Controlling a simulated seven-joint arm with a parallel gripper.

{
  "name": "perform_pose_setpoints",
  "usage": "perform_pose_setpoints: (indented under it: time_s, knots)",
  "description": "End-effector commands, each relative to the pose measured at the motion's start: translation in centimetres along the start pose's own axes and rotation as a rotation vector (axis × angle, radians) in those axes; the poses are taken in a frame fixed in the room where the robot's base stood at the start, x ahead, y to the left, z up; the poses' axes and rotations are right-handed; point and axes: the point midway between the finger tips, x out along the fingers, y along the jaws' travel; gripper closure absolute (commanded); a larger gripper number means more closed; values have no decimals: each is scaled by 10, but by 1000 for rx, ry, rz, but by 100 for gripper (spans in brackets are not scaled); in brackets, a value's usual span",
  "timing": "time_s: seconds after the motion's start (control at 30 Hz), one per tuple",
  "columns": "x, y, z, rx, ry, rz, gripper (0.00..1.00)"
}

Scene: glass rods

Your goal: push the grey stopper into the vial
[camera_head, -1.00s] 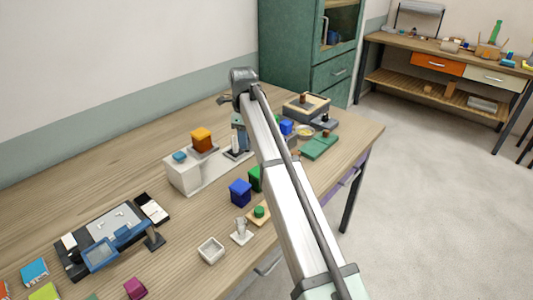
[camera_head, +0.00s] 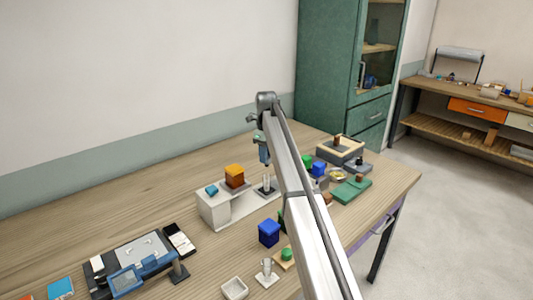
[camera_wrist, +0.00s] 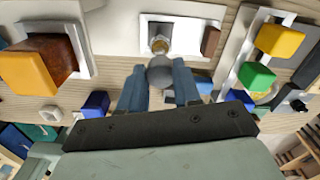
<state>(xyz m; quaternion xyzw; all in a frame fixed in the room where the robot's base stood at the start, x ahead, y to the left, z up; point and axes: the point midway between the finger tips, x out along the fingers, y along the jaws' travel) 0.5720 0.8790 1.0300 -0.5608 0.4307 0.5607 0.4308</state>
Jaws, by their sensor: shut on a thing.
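The grey stopper (camera_wrist: 160,74) is a rounded piece between the blue fingers of my gripper (camera_wrist: 160,92) in the wrist view. My gripper is shut on it. The vial (camera_wrist: 158,46) shows just beyond the stopper, in line with it, on a plate with a pale border. I cannot tell whether stopper and vial touch. In the head view my gripper (camera_head: 264,160) points down above the upright vial (camera_head: 266,182) on its dark base. The stopper is too small to make out there.
An orange-brown block (camera_head: 234,172) sits on the white fixture (camera_head: 214,208) left of the vial. Blue and green blocks and a green tray (camera_head: 352,190) lie to the right. A blue block (camera_head: 269,232) and a small white dish (camera_head: 235,288) are nearer the front.

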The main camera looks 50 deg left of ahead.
Motion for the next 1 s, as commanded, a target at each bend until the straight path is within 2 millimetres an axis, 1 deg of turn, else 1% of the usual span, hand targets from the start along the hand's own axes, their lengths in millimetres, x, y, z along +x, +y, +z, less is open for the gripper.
perform_pose_setpoints:
  time_s: [0.3,0.5,0.67,1.0]
  knots:
    - [29,0,0,-1,1,1,96]
    - [42,0,0,-1,0,0,96]
    - [47,0,0,-1,0,0,96]
    - [47,0,0,-1,0,0,96]
